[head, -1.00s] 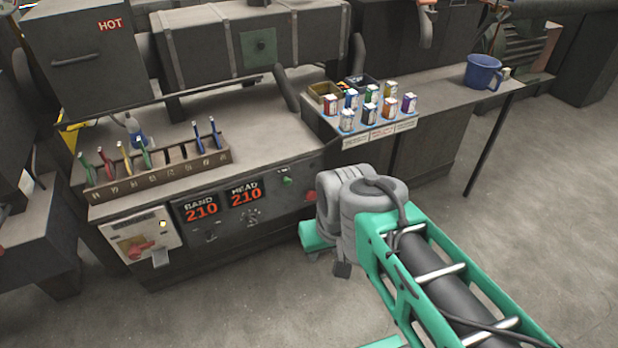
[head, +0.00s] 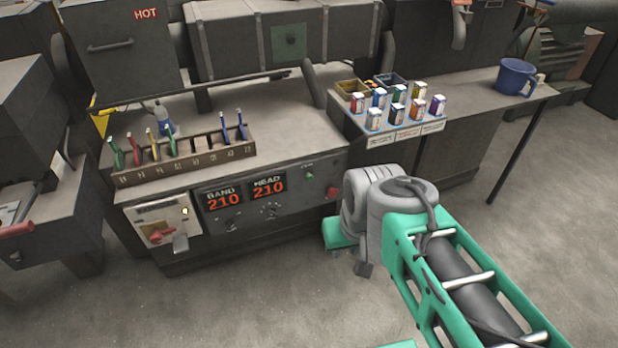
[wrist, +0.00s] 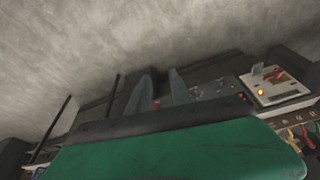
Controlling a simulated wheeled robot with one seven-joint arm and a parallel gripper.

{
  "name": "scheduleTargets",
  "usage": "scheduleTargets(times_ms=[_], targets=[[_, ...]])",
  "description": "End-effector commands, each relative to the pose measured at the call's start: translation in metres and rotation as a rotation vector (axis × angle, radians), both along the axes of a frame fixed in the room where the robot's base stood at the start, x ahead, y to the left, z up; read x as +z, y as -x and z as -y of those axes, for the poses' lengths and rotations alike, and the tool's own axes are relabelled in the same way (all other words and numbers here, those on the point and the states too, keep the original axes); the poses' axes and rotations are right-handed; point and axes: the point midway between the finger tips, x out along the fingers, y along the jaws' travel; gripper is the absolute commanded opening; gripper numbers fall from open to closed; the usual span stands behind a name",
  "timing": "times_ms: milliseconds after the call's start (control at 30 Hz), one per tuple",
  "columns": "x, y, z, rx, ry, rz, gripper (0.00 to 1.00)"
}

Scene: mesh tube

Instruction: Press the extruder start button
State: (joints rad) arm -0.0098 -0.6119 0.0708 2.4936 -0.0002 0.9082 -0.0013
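The control panel on the machine's front carries a small green button (head: 309,175), which I take to be the start button, and a larger red button (head: 333,192) to its lower right. Both are uncovered in the head view. My arm's grey wrist stands just right of and in front of the panel. My gripper (wrist: 159,76) shows two grey fingers spread apart with nothing held between them. The wrist view looks upside down, and the red button (wrist: 156,105) shows between the finger bases. I cannot make out the green button there. The fingers are hidden in the head view.
A switch box (head: 168,225) with a lit lamp is further left. A rack of coloured tools (head: 185,158), small boxes (head: 398,110) and a blue mug (head: 515,77) stand above. The floor in front is clear.

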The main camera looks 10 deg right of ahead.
Motion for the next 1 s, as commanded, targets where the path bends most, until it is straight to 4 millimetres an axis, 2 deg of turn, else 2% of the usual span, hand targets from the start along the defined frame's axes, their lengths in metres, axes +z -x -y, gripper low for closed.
scheduleTargets(times_ms=[33,300,1000], targets=[[0.0,0.0,0.0,0.0,0.0,0.0,0.2],[0.0,0.0,0.0,0.0,0.0,0.0,0.0],[0.0,0.0,0.0,0.0,0.0,0.0,0.0]])
